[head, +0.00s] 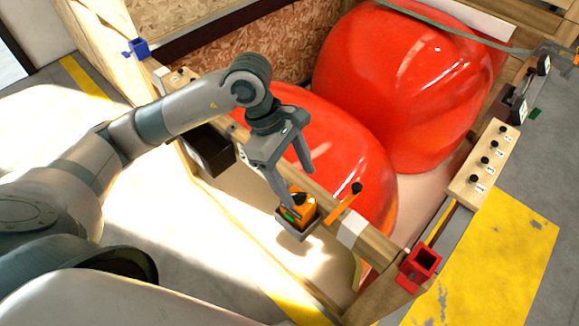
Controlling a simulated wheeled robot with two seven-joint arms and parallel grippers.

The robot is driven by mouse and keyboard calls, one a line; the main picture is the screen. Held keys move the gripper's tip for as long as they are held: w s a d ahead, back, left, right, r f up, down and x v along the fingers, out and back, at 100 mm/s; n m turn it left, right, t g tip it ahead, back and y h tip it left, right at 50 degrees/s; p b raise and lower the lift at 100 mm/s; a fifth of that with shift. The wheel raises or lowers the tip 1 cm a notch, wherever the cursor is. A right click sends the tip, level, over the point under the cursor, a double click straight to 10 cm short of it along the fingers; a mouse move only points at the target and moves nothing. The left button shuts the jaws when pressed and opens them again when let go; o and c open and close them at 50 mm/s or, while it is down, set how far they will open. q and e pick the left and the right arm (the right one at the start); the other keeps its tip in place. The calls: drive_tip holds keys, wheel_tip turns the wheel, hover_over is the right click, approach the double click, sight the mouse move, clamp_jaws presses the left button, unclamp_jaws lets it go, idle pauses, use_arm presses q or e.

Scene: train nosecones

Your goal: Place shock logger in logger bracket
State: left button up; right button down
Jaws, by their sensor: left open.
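The shock logger (308,212) is a small orange box with a black top part and a green patch on its side. It sits upright in the logger bracket (290,228), a shallow grey holder on the side of the wooden crate beam. My left gripper (302,193) is open just above it. One finger reaches down beside the logger's left side; I cannot tell whether it touches. The other finger stands apart, above and behind the logger. How deep the logger sits in the bracket is partly hidden. My right gripper is not in view.
Two glossy red nosecones (410,75) fill the wooden crate. A black bin (210,150) hangs on the left, a red square holder (420,264) at the right corner. A knobbed wooden board (483,165) lies right.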

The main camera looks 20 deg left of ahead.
use_arm(q)
drive_tip(key=shift+b+v, duration=0.4)
drive_tip(key=shift+v, duration=1.65)
